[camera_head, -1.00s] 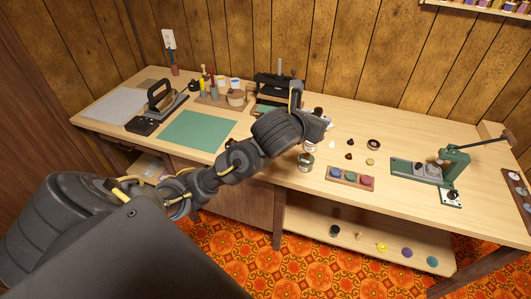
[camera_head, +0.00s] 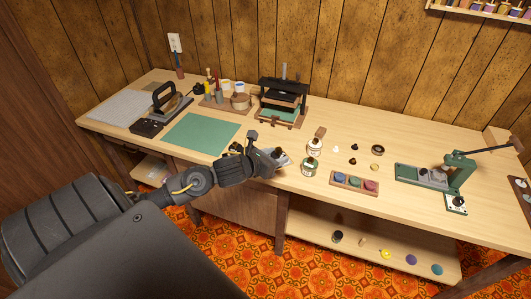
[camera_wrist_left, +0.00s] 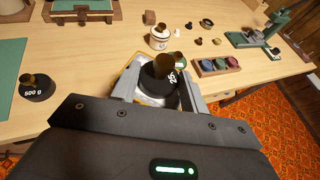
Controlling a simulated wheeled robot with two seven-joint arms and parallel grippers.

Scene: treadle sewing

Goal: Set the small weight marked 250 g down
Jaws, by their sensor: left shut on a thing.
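My left gripper (camera_wrist_left: 158,88) is shut on the small black weight (camera_wrist_left: 160,72), which has a brass knob and partly hidden white marking that starts with "25". A pale plate with yellow edges (camera_wrist_left: 125,78) lies beneath the weight; I cannot tell whether they touch. In the head view my left gripper (camera_head: 276,157) is over the front of the bench, just left of the two bottles, and mostly hides the weight. A larger black weight marked 500 g (camera_wrist_left: 36,90) stands on the bench to the left. My right gripper is not in view.
A white bottle (camera_head: 314,147) and a green bottle (camera_head: 309,167) stand close right of my gripper. A tray of coloured pads (camera_head: 354,183) lies farther right, before a green hand press (camera_head: 455,172). A green mat (camera_head: 200,132) is left; a black press (camera_head: 284,100) stands behind.

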